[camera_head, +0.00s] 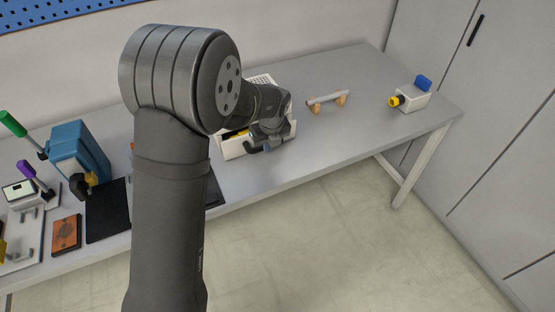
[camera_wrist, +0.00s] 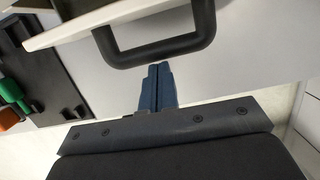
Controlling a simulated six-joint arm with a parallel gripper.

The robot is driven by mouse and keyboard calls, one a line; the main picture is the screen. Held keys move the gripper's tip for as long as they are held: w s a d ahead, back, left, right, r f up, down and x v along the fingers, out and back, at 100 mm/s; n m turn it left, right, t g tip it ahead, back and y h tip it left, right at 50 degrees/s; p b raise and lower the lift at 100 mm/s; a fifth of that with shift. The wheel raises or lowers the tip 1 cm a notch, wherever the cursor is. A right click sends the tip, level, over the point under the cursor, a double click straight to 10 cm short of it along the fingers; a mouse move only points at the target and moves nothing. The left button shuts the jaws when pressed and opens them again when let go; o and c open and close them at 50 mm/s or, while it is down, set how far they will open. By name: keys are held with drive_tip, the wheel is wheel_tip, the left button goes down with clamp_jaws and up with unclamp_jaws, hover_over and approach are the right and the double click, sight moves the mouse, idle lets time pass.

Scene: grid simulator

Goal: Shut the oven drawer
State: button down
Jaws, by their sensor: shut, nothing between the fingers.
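The white oven (camera_head: 233,150) stands on the bench, largely hidden behind my arm. How far its drawer is out cannot be made out in the head view. In the wrist view, a white panel edge (camera_wrist: 75,28) crosses the upper left, and a black U-shaped handle (camera_wrist: 165,55) sticks out from it. My gripper (camera_wrist: 158,67) is shut and empty, its blue-grey fingertips just below the handle's bar in the picture. Whether they touch the bar I cannot tell. In the head view my gripper (camera_head: 262,141) is at the oven's front, partly hidden by my wrist.
A wooden-footed bar (camera_head: 328,99) and a white box with a yellow knob (camera_head: 410,97) stand to the right on the bench (camera_head: 350,130). A blue machine (camera_head: 78,150), a black mat (camera_head: 106,212) and an orange-brown block (camera_head: 66,234) are at left. The bench's front edge is close.

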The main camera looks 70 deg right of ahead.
drive_tip(key=shift+w+d, duration=1)
drive_tip(key=shift+w, duration=0.05)
drive_tip(key=shift+s+a, duration=0.1)
drive_tip(key=shift+s+a+r, duration=0.1)
drive_tip(key=shift+s+a, duration=0.1)
drive_tip(key=s+a+r, duration=0.2)
drive_tip(key=r, duration=0.3)
drive_tip(key=s+a+r, duration=0.2)
drive_tip(key=r, duration=0.3)
drive_tip(key=shift+r, duration=0.25)
